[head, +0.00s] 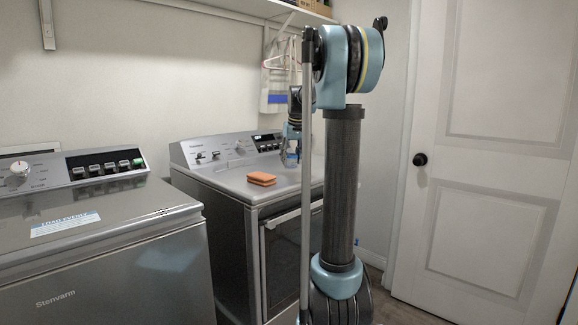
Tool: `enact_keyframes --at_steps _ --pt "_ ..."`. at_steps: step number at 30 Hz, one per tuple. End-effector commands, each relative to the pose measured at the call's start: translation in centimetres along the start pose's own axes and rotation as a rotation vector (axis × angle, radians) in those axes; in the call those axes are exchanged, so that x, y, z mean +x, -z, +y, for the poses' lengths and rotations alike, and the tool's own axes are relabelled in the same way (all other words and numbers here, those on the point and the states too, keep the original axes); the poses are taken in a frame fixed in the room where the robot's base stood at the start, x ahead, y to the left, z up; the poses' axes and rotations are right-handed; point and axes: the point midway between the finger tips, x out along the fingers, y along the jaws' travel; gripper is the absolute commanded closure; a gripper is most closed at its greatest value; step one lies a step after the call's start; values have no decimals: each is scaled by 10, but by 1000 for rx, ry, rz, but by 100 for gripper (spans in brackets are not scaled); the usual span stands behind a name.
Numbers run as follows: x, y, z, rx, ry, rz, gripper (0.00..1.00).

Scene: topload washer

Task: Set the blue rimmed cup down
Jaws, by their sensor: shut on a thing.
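My gripper (291,146) points down over the right part of the dryer-like machine's top, partly hidden by a thin grey pole of my body. It is shut on the blue rimmed cup (290,159), which shows as a small pale, bluish shape at the fingertips. The cup is just above or touching the grey machine top (227,180); I cannot tell which. Its rim and tilt are too small to make out.
An orange sponge-like block (261,178) lies on the same machine top, left of my gripper. A top-load washer (100,245) stands at the left. A control panel (232,146) rises behind the top. A white door (490,150) is at the right.

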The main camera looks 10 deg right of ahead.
Motion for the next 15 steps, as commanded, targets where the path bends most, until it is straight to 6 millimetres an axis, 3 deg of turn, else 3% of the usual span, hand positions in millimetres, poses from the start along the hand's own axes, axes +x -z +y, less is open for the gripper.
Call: enact_keyframes --at_steps 6,15 --pt "24 -7 0 0 0 0 80" --pt "25 -8 0 0 0 0 80"
